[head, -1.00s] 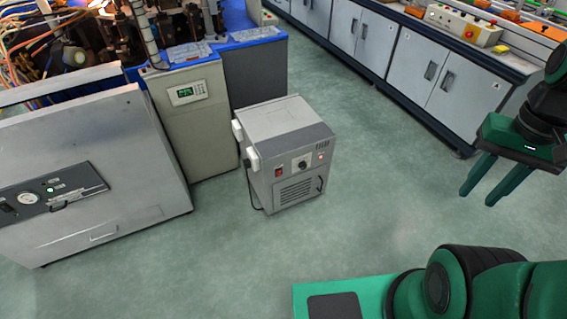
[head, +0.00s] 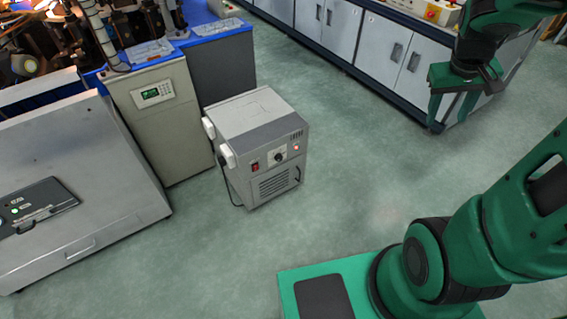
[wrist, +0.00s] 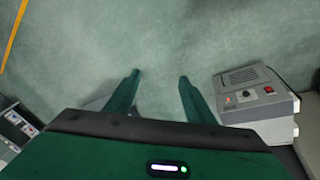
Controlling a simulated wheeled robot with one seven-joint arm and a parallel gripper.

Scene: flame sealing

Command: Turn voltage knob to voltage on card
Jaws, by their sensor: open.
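The voltage knob (head: 280,157) is a small black dial on the front panel of a grey box (head: 252,117) standing on the floor. It also shows small in the wrist view (wrist: 244,94); its setting is too small to read. A red switch (head: 256,166) is left of the knob and a lit red light (head: 297,147) right of it. My gripper (head: 450,112) is open and empty, well to the right of the box in the head view. Its two fingers (wrist: 159,76) show apart over floor in the wrist view. I cannot make out a card.
Tall grey cabinets (head: 151,120) stand close behind and left of the box. A low metal case (head: 70,225) is at the left. White cupboards (head: 375,45) line the back. The floor (head: 345,160) between box and gripper is clear.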

